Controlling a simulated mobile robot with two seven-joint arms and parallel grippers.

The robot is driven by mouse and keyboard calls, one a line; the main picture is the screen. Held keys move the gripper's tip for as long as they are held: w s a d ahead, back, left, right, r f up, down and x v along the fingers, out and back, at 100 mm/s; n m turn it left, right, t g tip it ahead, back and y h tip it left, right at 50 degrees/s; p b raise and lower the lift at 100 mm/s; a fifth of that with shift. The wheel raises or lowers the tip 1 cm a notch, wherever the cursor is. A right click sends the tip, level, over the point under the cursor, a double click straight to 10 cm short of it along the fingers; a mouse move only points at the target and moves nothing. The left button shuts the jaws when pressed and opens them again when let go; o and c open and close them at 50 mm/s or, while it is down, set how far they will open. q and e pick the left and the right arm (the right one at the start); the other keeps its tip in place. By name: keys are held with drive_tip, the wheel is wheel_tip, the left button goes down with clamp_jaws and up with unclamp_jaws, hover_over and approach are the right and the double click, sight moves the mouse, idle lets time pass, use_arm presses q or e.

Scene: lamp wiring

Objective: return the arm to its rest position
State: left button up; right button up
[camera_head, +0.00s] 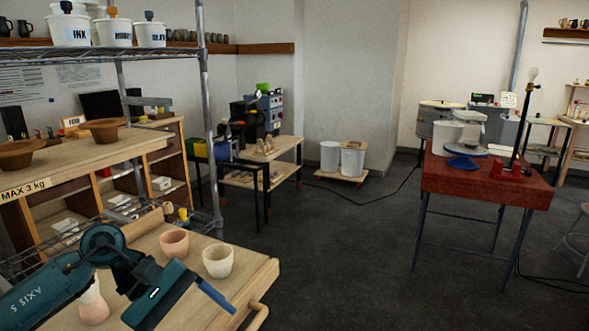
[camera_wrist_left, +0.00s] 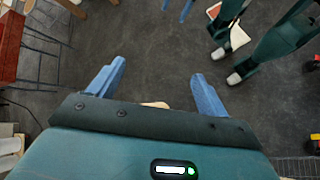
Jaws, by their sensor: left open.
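My left arm comes in at the lower left of the head view, and its gripper (camera_head: 214,297) is over the near wooden cart, pointing right. In the left wrist view the two blue fingers of this gripper (camera_wrist_left: 157,72) stand wide apart. Nothing is held between them, and dark floor shows beyond. A pink cup (camera_head: 174,243) and a cream cup (camera_head: 218,261) stand on the cart (camera_head: 255,284) just behind the gripper. A pale pink vessel (camera_head: 93,303) is partly hidden by my arm. My right gripper is not seen in the head view.
A wire shelf (camera_head: 165,52) with white tubs rises behind the arm. A red table (camera_head: 480,185) with a lamp stand (camera_head: 526,110) is at the right. Dark floor (camera_head: 345,250) between is mostly clear, with a cable. Blue pieces at the wrist view's top edge are unclear.

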use_arm(q)
drive_tip(key=s+d+r+n+t+h, duration=0.1)
drive_tip(key=s+d+n+t+h, duration=0.15)
drive_tip(key=d+n+h, duration=1)
drive_tip(key=a+f+m+t+y, duration=0.4)
drive_tip(key=f+m+t+y, duration=0.35)
drive_tip(key=m, duration=0.95)
drive_tip(key=a+f+m+t+y, duration=0.5)
drive_tip(key=f+m+t+y, duration=0.25)
drive_tip(key=m, duration=0.85)
drive_tip(key=s+a+f+n+g+y, duration=0.1)
drive_tip(key=s+f+n+g+y, duration=0.3)
drive_tip(key=s+f+n, duration=0.5)
wheel_tip(320, 180, down, 3)
drive_tip(key=shift+s+a+f+g, duration=0.1)
drive_tip(key=shift+s+a+g, duration=0.25)
drive_tip(key=shift+s+g, duration=0.3)
